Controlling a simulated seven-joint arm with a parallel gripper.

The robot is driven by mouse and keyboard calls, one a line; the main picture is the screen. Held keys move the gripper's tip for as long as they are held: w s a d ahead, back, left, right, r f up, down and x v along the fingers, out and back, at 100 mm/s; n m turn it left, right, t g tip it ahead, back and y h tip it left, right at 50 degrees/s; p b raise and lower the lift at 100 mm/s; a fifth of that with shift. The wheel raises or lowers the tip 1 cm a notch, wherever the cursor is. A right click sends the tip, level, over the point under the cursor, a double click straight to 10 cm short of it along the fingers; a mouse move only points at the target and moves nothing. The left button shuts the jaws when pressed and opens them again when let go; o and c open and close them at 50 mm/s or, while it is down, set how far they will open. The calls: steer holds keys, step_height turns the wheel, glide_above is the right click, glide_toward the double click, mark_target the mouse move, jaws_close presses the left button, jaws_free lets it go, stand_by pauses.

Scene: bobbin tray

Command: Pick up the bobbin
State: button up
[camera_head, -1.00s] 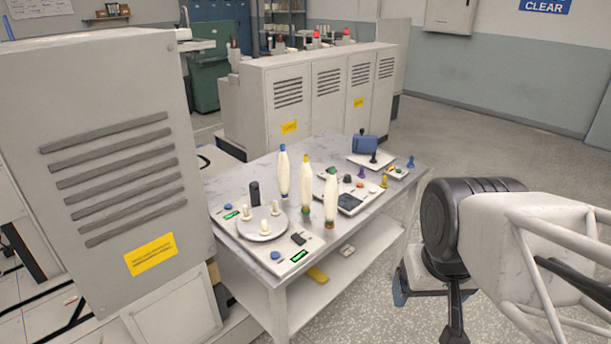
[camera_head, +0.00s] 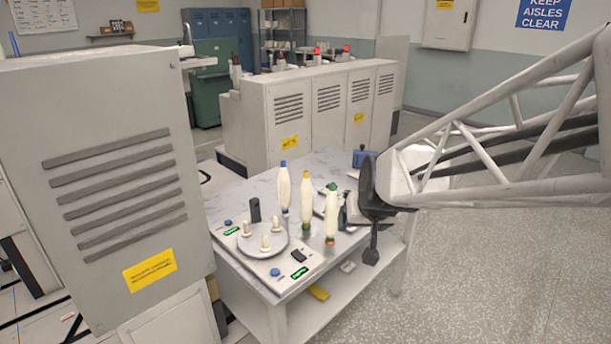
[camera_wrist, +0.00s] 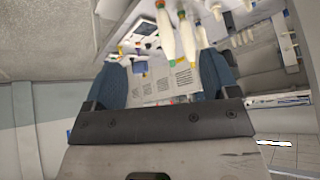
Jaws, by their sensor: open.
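Three tall cream bobbins stand upright on the table in the head view: one with a blue top (camera_head: 285,188), one with a yellow top (camera_head: 306,203) and one with a green top (camera_head: 331,215). My gripper (camera_wrist: 165,65) is open, its two blue fingers apart with nothing held between them. In the head view my arm reaches in from the right, and its dark end is just right of the green-topped bobbin, seemingly apart from it. In the wrist view pale bobbins (camera_wrist: 165,32) show beyond the gap between the fingers; I cannot tell which is which.
A round grey plate with short pegs (camera_head: 246,246) stands at the table's front left, by flat panels with blue buttons (camera_head: 275,272). A black upright block (camera_head: 255,210) is behind it. A large grey cabinet (camera_head: 100,120) bounds the left. My arm hides the table's right part.

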steer(key=w+a+f+t, duration=0.2)
steer(key=w+a+f, duration=0.1)
steer(key=w, duration=0.6)
steer(key=w+a+f+t, duration=0.1)
steer(key=w+a+f, duration=0.2)
steer(key=w, duration=0.5)
steer(key=t+h, duration=0.1)
steer(key=t, duration=0.3)
glide_toward(306, 203)
steer(key=x, duration=0.3)
steer(key=shift+w+d+f+m, duration=0.1)
steer(key=shift+w+f+m, duration=0.2)
steer(key=shift+w, duration=0.4)
steer(key=shift+w, duration=0.1)
steer(key=shift+x, duration=1.25)
steer(key=shift+f, duration=0.1)
steer(key=shift+x, duration=2.55)
steer(key=shift+c, duration=0.3)
steer(key=c, duration=1)
